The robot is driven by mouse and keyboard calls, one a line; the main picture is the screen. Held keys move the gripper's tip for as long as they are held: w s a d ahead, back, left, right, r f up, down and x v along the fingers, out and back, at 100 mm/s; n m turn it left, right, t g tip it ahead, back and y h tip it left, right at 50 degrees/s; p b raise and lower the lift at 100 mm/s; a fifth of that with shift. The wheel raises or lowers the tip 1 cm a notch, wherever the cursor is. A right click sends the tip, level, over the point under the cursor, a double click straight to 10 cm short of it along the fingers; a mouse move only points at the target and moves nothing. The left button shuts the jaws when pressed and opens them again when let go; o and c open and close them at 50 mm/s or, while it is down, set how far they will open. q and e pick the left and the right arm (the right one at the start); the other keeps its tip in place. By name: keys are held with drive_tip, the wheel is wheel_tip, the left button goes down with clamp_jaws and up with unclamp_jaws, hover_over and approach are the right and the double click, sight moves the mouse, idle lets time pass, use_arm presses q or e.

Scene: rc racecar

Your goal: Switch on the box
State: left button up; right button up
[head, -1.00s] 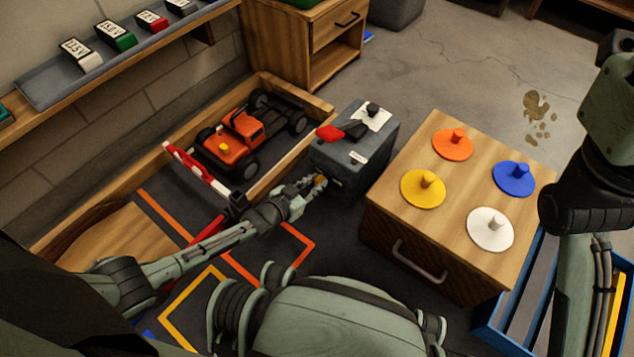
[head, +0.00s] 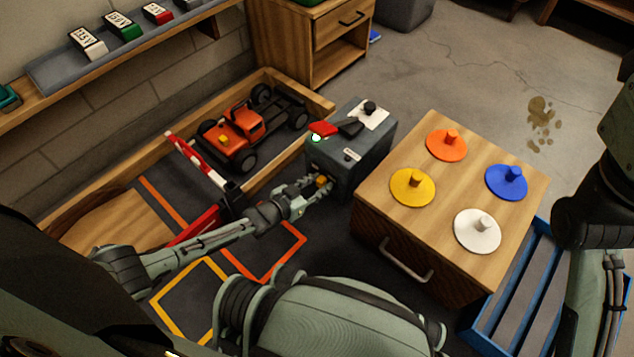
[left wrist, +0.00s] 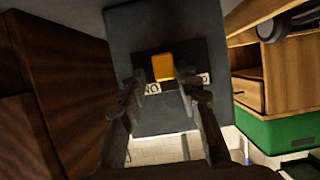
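The dark grey box (head: 345,165) stands on the floor between the wooden frame and the wooden cabinet. A red piece (head: 323,128), a black lever and a black knob sit on its top. A small greenish-white light shows at its upper left edge. My left gripper (head: 324,188) is at the box's front face, by a small yellow-orange switch (head: 321,180). In the left wrist view the switch (left wrist: 162,67) lies between and just beyond the open fingertips (left wrist: 160,82); contact cannot be told. Lettering beside it is partly hidden. My right gripper is out of view.
An orange toy truck (head: 235,135) is inside the wooden frame, behind a red-white barrier (head: 195,160). The cabinet (head: 460,265) right of the box carries orange, yellow, blue and white knobbed discs. A blue slatted crate (head: 515,290) stands at the right.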

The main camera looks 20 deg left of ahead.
use_arm(q)
drive_tip(key=shift+o, duration=0.5)
drive_tip(key=v, duration=1.2)
